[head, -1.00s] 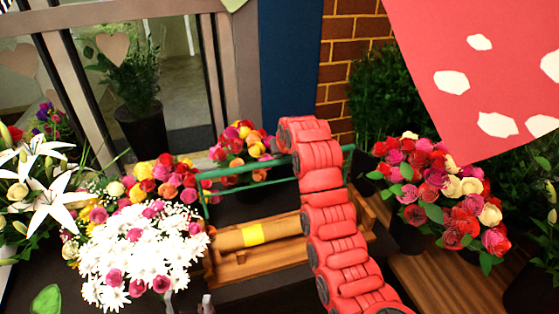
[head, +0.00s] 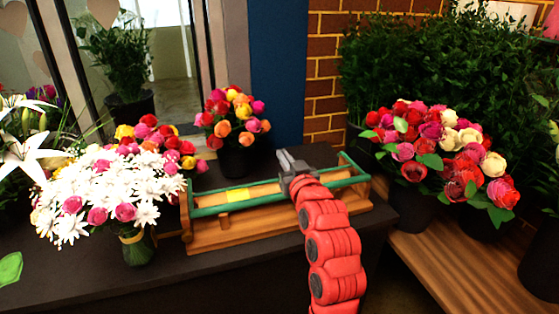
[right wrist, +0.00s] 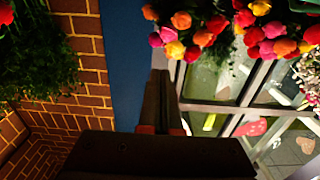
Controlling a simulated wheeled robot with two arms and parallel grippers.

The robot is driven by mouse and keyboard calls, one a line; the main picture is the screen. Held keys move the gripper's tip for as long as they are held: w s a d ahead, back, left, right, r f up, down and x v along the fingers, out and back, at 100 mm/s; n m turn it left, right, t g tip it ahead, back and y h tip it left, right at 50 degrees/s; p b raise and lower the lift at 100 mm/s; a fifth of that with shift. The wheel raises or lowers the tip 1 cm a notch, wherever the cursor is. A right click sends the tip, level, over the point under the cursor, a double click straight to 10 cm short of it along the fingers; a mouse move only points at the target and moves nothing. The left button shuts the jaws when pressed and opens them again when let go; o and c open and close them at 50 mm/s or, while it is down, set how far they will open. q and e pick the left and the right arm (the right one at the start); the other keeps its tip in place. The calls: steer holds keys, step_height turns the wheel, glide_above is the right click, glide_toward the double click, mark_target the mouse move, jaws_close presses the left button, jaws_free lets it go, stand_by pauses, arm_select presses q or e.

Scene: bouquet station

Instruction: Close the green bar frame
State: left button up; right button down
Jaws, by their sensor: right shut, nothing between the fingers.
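The green bar frame (head: 220,207) is low on its wooden stand (head: 230,232), with its bar running along the front of the paper roll (head: 265,189). The roll has a yellow band. The frame's right end shows near the stand's right side. My right gripper (head: 285,158) is shut and empty, over the right part of the stand, with its tips pointing to the back. It hides part of the bar and roll; whether it touches the bar I cannot tell. In the right wrist view its fingers (right wrist: 161,75) are together. My left gripper is not in view.
White daisies in a glass vase (head: 138,248) stand left of the stand. A pot of mixed roses (head: 238,160) stands behind it, and another rose bouquet (head: 440,150) is at the right. Dark counter (head: 205,270) is bare in front.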

steer(key=s+d+f+t+y+b, duration=0.1)
steer(key=s+f+t+b, duration=0.3)
steer(key=f+b, duration=0.6)
steer(key=shift+d+t+y+b, duration=0.2)
steer(key=shift+t+y+b, duration=0.5)
steer(key=shift+b, duration=1.45)
